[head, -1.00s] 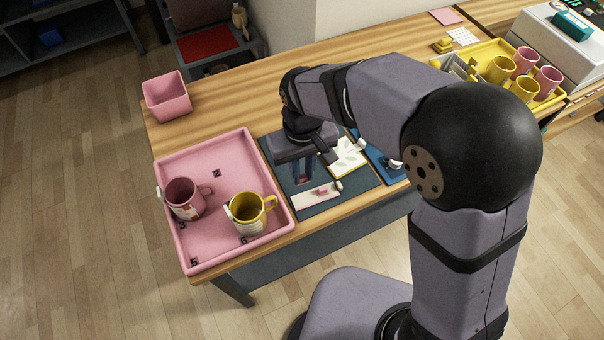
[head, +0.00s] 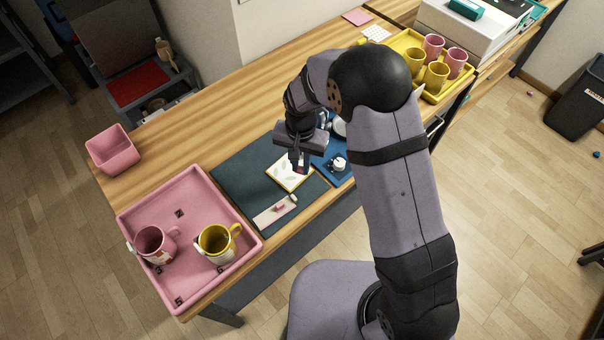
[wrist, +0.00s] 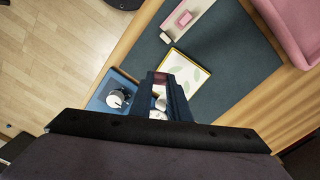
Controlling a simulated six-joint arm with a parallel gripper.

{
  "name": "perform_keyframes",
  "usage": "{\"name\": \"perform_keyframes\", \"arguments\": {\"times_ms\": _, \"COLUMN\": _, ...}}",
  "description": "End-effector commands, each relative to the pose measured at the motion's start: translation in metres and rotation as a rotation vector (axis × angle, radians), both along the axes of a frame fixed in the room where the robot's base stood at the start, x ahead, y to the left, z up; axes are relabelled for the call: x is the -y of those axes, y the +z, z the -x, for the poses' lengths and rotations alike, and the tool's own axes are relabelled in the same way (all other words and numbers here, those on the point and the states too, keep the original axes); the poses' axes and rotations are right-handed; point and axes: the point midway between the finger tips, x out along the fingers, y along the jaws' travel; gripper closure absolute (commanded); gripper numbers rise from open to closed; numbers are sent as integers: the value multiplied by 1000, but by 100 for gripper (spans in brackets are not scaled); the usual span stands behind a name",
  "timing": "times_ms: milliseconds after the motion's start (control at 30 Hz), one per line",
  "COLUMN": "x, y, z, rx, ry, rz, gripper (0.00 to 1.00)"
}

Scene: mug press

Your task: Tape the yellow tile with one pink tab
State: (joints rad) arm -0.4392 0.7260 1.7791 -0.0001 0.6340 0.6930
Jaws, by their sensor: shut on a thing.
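The yellow tile, pale with a yellow rim and leaf marks, lies flat on the dark mat; it shows in the head view (head: 287,175) and the wrist view (wrist: 192,77). My gripper (head: 301,168) is just over the tile's right part, pointing down. Its fingers (wrist: 161,82) are shut on a small, dark pinkish piece (wrist: 160,77), seemingly a pink tab, shaded and partly hidden. I cannot tell whether it touches the tile. A pale strip (head: 265,217) beside the tile bears a pink piece (head: 280,207) and a whitish block (head: 293,199).
A pink tray (head: 190,207) holds a pink mug (head: 153,243) and a yellow mug (head: 214,241) at the left. A blue mat (head: 326,172) with a white-and-dark item (head: 338,163) lies right of the tile. A yellow tray (head: 405,42) with several mugs stands farther back.

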Motion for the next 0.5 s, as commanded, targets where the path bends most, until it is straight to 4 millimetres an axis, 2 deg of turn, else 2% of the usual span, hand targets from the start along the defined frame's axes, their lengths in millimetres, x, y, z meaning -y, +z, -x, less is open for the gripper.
{"name": "perform_keyframes", "arguments": {"times_ms": 200, "x": -5, "y": 1, "z": -11, "rx": -3, "ry": -279, "rz": 2, "gripper": 97}}
{"name": "perform_keyframes", "arguments": {"times_ms": 500, "x": -6, "y": 1, "z": -12, "rx": -2, "ry": -433, "rz": 1, "gripper": 97}}
